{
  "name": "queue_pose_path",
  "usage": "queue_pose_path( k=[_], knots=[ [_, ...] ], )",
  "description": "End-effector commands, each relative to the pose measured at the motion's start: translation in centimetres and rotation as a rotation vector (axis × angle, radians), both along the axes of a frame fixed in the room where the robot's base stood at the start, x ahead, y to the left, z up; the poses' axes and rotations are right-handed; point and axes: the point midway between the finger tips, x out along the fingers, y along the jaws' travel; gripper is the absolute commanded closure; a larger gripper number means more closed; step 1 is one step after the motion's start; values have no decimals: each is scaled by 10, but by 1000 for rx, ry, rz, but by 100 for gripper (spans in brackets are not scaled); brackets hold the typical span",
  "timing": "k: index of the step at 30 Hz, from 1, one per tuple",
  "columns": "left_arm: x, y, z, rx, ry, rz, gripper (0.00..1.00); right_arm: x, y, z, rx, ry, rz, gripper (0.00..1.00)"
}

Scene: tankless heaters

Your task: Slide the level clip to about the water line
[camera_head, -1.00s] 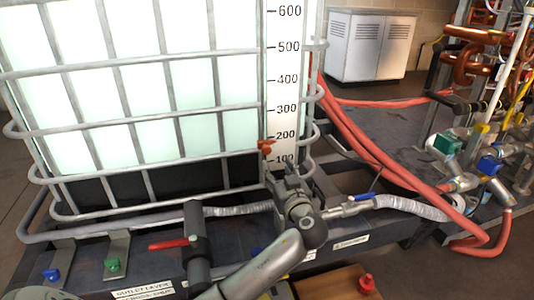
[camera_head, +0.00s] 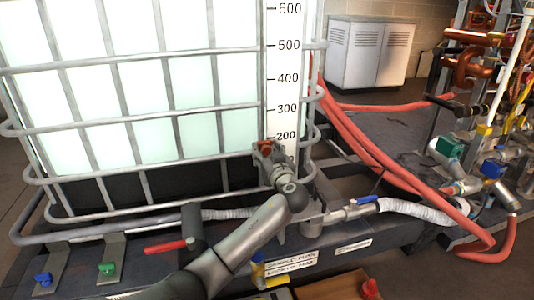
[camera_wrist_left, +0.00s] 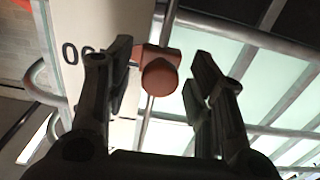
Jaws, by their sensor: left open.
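The level clip (camera_head: 264,146) is a small orange-red piece on the white scale strip (camera_head: 284,70), just below the 200 mark. In the left wrist view the clip's round knob (camera_wrist_left: 160,77) shows between my open fingers, with a gap on each side. My left gripper (camera_head: 268,151) is at the clip and covers part of it and the lower scale. The caged tank (camera_head: 130,110) is pale above and dark below. The border between them meets the strip's side at about the clip's height, partly hidden by the gripper. My right gripper is not in view.
Grey cage bars (camera_head: 120,126) cross the tank front beside the clip. Below are a red-handled valve (camera_head: 166,246) and a blue-handled valve (camera_head: 362,200) with a pale hose. Red hoses (camera_head: 370,150) run at the right. A white cabinet (camera_head: 367,52) stands behind.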

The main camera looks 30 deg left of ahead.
Motion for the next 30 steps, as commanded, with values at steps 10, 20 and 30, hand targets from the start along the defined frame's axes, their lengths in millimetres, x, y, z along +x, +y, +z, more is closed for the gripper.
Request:
queue_pose_path(
  k=[10,20,30],
  knots=[
    [0,0,0,0,0,0,87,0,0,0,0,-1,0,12],
    [0,0,0,0,0,0,100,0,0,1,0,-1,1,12],
    [0,0,41,-3,-3,0,100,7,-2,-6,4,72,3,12]
  ],
)
